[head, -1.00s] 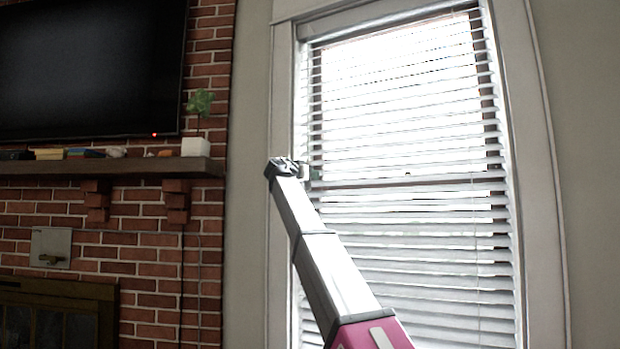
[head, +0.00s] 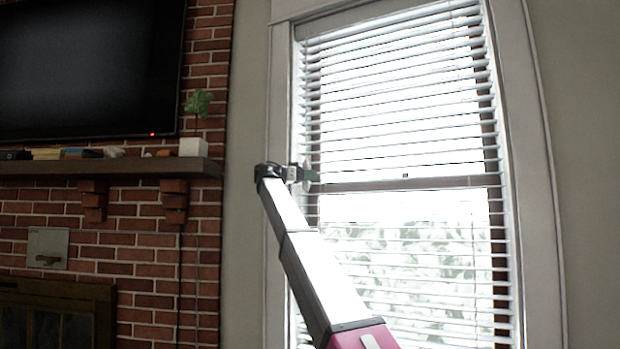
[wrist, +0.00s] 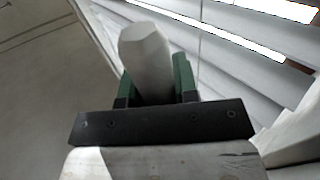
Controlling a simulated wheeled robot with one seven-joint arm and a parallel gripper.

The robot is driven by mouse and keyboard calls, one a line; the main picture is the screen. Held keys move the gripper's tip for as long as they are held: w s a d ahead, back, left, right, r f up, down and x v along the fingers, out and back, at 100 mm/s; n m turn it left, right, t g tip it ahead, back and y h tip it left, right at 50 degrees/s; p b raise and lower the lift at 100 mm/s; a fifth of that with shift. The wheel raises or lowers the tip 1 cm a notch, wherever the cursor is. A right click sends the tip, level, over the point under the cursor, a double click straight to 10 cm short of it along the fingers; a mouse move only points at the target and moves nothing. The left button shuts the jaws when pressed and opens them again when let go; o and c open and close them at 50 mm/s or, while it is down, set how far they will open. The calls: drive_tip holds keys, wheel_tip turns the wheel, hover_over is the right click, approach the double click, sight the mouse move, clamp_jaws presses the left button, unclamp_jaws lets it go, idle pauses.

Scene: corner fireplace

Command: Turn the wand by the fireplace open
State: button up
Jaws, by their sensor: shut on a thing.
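The window blind (head: 395,130) has its slats turned open, with bright light and foliage showing between them. My gripper (head: 309,174) is at the blind's left edge, about halfway up the window. In the wrist view my gripper (wrist: 155,82) has its green fingers closed on either side of a pale, faceted wand (wrist: 145,55). The wand points away from the palm between the fingers. The slats (wrist: 240,60) are close on the right in that view. In the head view the wand is too small to make out.
A brick fireplace wall with a wooden mantel (head: 110,168) is at the left. A small plant in a white pot (head: 193,147) stands at the mantel's right end, below a dark television (head: 90,65). Bare wall (head: 245,220) lies between bricks and window.

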idle(0.4)
drive_tip(key=o, duration=0.9)
drive_tip(key=v, duration=1.1)
